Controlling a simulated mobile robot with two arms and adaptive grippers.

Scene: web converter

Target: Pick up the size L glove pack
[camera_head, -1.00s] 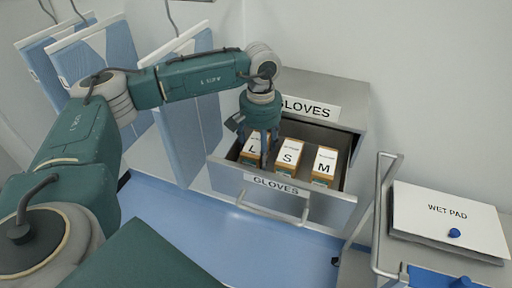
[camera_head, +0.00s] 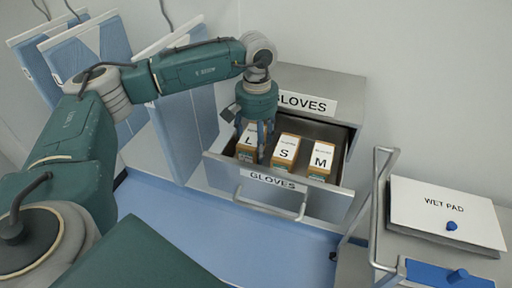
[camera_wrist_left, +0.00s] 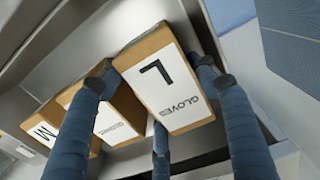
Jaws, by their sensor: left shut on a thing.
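The size L glove pack (camera_head: 247,143) is a white-faced box with orange-brown sides, at the left end of the open glove drawer (camera_head: 330,190). My left gripper (camera_head: 264,150) reaches down into the drawer and is shut on this pack. In the left wrist view the L pack (camera_wrist_left: 165,85) sits between the blue fingers, tilted in the picture, its label plain. Fingers hide part of it in the head view. It is hard to tell whether its bottom touches the drawer floor. My right gripper is not in view.
The S pack (camera_head: 285,152) and the M pack (camera_head: 321,159) stand beside it in the drawer. The cabinet top (camera_head: 310,80) overhangs behind. Blue hanging packs (camera_head: 190,110) are close on the left. A wet pad box (camera_head: 440,210) and a metal rail stand at the right.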

